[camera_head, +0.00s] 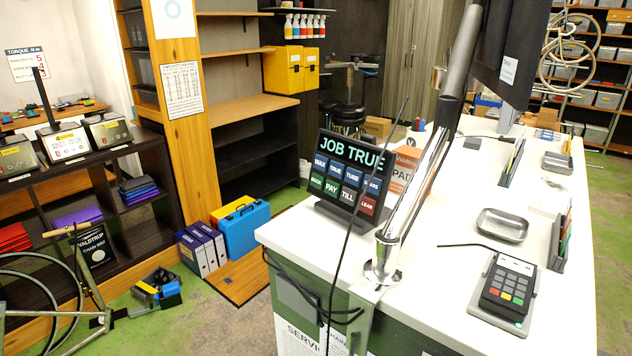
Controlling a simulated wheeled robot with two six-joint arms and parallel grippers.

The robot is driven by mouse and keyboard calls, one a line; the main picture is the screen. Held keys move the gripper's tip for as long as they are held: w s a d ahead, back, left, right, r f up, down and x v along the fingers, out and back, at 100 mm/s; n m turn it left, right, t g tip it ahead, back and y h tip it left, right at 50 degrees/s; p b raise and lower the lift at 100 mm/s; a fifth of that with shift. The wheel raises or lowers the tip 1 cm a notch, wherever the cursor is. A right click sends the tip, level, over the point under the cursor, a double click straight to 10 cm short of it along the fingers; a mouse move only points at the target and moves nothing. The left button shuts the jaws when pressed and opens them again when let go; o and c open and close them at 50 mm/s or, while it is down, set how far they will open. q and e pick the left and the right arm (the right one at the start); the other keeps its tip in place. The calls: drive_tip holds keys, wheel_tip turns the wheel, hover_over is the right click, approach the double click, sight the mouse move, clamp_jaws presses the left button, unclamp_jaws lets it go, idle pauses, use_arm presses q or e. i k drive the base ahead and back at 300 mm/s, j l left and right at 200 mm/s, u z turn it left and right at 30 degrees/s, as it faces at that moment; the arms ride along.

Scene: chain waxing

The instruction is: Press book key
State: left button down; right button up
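A black touch panel headed "JOB TRUE" (350,151) stands tilted on the white counter, left of a chrome pole. It shows two rows of keys, blue above, and green and red among those below. The small green key at the lower left (316,182) seems to read "BOOK", but its lettering is too small to be sure. Beside it are a key reading "PAY" (332,190) and one reading "TILL" (348,197). A red key (366,205) ends the row. A dark cable passes close in front of the panel's right side. Neither of my grippers is in view.
The chrome pole (411,185) rises from the counter (440,302) just right of the panel, carrying a dark screen (508,50). A card terminal (508,284) and a metal tray (502,225) lie farther right. A blue case (241,230) and binders stand on the floor left.

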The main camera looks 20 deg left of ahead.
sight(317, 180)
drive_tip(key=k+j+z, duration=0.1)
drive_tip(key=j+z, duration=0.15)
drive_tip(key=k+j+z, duration=0.15)
drive_tip(key=j+z, duration=0.15)
drive_tip(key=j, duration=0.15)
drive_tip(key=k+j+z, duration=0.35)
drive_tip(key=j+z, duration=0.2)
drive_tip(key=j, duration=0.1)
